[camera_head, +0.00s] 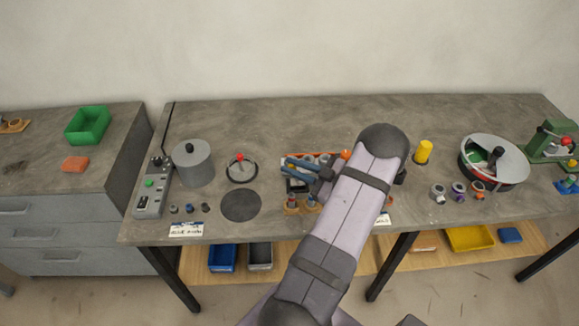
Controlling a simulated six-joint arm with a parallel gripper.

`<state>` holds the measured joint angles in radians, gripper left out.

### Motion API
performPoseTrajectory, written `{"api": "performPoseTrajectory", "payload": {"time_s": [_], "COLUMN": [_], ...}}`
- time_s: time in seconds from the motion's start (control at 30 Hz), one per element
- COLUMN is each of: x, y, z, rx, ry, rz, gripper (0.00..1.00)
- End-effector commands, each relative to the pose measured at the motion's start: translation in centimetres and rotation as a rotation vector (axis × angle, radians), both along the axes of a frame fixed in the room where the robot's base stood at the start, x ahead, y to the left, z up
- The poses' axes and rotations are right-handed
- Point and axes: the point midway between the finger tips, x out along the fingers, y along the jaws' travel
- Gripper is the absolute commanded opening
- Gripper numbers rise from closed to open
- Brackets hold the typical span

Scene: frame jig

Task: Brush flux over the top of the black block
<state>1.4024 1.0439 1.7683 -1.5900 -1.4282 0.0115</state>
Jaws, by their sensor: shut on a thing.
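My gripper (306,171) is at the middle of the bench, left of my forearm, pointing left and low over the work area. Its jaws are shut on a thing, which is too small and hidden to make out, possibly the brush. A small dark block (297,186) shows just below two blue-grey bars by the jaws; it looks like the black block. I cannot tell whether the held thing touches its top. No flux is discernible. My arm hides the bench to the right of the jaws.
An orange-rimmed tray (297,155) lies behind the jaws. Small wooden holders (291,207) stand in front. To the left are a black disc (241,206), a red-knobbed ring (241,168) and a grey pot (193,163). A yellow cylinder (423,152) and a round bowl (494,160) stand right.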

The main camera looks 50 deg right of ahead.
Motion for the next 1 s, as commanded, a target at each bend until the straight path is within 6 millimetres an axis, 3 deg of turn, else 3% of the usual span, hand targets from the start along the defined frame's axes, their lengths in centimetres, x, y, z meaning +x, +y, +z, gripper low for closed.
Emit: {"api": "performPoseTrajectory", "payload": {"time_s": [0.13, 0.47, 0.83, 1.0], "x": [-0.9, 1.5, -1.0, 0.8], "y": [-0.8, 1.6, -1.0, -0.2], "z": [-0.1, 0.0, -0.1, 0.0], "rx": [0.000, 0.002, -0.001, 0.000], "ry": [0.000, 0.000, 0.000, 0.000], "rz": [0.000, 0.003, -0.002, 0.003], "gripper": [0.00, 0.00, 0.00, 0.00]}}
